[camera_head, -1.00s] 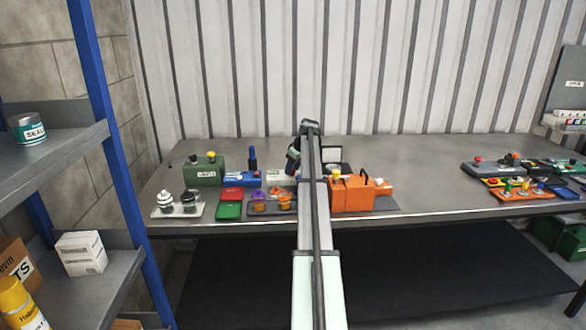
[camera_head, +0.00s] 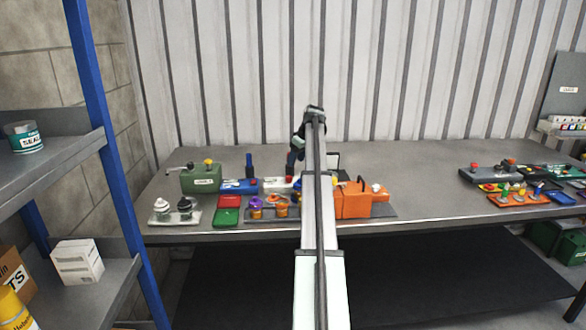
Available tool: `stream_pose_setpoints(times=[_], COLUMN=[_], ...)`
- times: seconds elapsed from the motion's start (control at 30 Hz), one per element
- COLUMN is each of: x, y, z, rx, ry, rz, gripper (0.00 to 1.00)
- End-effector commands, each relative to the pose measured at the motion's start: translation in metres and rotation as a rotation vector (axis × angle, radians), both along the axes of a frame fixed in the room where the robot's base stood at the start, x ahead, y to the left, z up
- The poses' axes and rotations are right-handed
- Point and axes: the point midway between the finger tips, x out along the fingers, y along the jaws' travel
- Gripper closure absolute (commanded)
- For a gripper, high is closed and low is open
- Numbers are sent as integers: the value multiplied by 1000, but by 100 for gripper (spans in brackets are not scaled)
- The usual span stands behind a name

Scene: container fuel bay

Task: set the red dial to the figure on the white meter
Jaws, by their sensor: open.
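My gripper (camera_head: 291,169) hangs at the end of my outstretched arm, open. It is over the bench, at or just above the back of a low white box (camera_head: 276,186). A small red knob (camera_head: 289,179) shows at the right end of this box and may be the red dial. Its pointer and marks are too small to read. My gripper is close to it; I cannot tell whether they touch. No meter figure can be read, and I cannot pick out the white meter for sure. My arm hides part of the bench to the right of the white box.
A green box (camera_head: 201,182) and a blue box (camera_head: 236,187) with an upright dark handle stand left. Red and green trays (camera_head: 227,217) lie in front. An orange box (camera_head: 353,201) stands right of my arm. The bench (camera_head: 425,185) is clear farther right, before more devices.

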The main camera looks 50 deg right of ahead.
Motion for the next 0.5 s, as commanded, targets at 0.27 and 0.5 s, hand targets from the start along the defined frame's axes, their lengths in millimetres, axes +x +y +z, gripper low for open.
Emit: stream_pose_setpoints(times=[0.27,0.5], x=[-14,-17], y=[0,0], z=[34,42], rx=[0,1], ry=[0,0], rz=[0,0], gripper=[44,44])
